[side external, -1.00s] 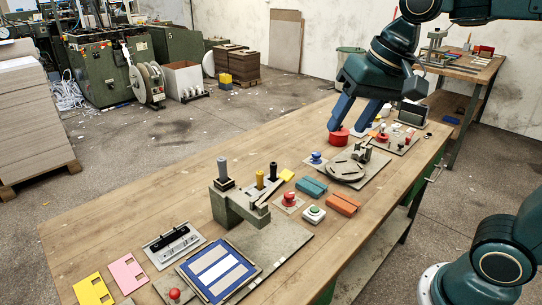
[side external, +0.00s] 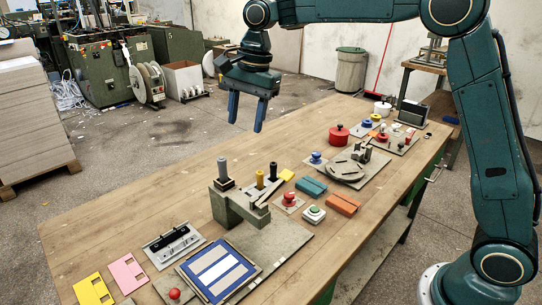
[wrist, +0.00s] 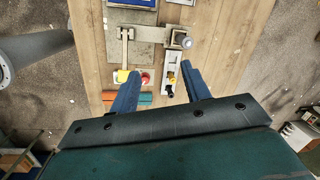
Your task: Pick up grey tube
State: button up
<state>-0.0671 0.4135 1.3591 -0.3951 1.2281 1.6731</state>
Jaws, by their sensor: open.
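The grey tube (side external: 222,169) stands upright on a dark square base at the left end of a grey feeder fixture (side external: 233,208). Yellow (side external: 260,178) and black (side external: 273,170) tubes stand in a row to its right. My gripper (side external: 245,127) is open and empty, fingers pointing down, raised above the tubes and apart from them. In the wrist view, my gripper (wrist: 160,69) has its fingers spread. What looks like the grey tube (wrist: 187,43) shows beyond the right fingertip, seen from above.
A blue-framed panel (side external: 217,270) lies in front of the fixture. Red (side external: 289,199) and green (side external: 314,213) buttons and teal (side external: 311,187) and orange (side external: 343,203) blocks lie to the right. A round turntable (side external: 346,170) stands farther back.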

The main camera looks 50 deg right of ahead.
aim_at(222, 157)
jog(key=w+f+m, duration=0.1)
jog(key=w+f, duration=0.1)
jog(key=w+a+f+m, duration=0.1)
jog(key=w+f, duration=0.1)
jog(key=f, duration=0.1)
jog(key=w+a+f+m+g, duration=0.1)
jog(key=w+f+m, duration=0.1)
jog(key=w, duration=0.1)
jog(key=shift+f, duration=0.35)
jog(key=shift+f, duration=0.1)
jog(key=shift+a+f, duration=0.1)
jog(key=shift+f, duration=0.4)
jog(key=shift+a+f, duration=0.2)
jog(key=shift+f, duration=1.35)
jog(key=shift+a+f, duration=0.15)
jog(key=shift+f, duration=1.4)
